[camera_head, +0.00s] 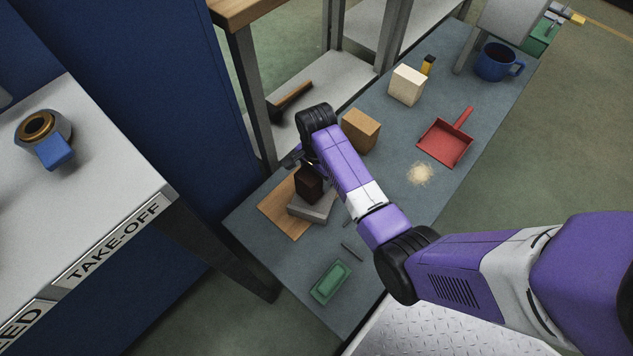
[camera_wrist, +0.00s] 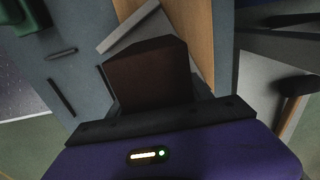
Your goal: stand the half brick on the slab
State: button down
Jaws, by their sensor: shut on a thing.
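The half brick is a dark brown block (camera_head: 309,186), held upright in my gripper (camera_head: 303,166). It also shows in the wrist view (camera_wrist: 150,75), close in front of the jaws. The slab (camera_head: 313,208) is a flat grey piece lying partly on a tan board (camera_head: 283,210). The brick is over the slab in the head view; whether its underside touches the slab I cannot tell. In the wrist view a pale grey edge of the slab (camera_wrist: 127,27) shows beyond the brick. My gripper's fingertips are mostly hidden by the brick and the arm.
A tan block (camera_head: 361,131) stands behind my wrist, with a cream block (camera_head: 407,86) farther back. A red dustpan (camera_head: 446,138), a sand-coloured pile (camera_head: 420,174) and a blue mug (camera_head: 497,62) are to the right. A green item (camera_head: 331,282) lies at the near end.

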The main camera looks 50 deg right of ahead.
jog(key=shift+f, duration=1.05)
jog(key=shift+f, duration=0.1)
jog(key=shift+c, duration=2.2)
grip_release()
notch_tip(320, 180, up, 12)
jog(key=p, duration=0.4)
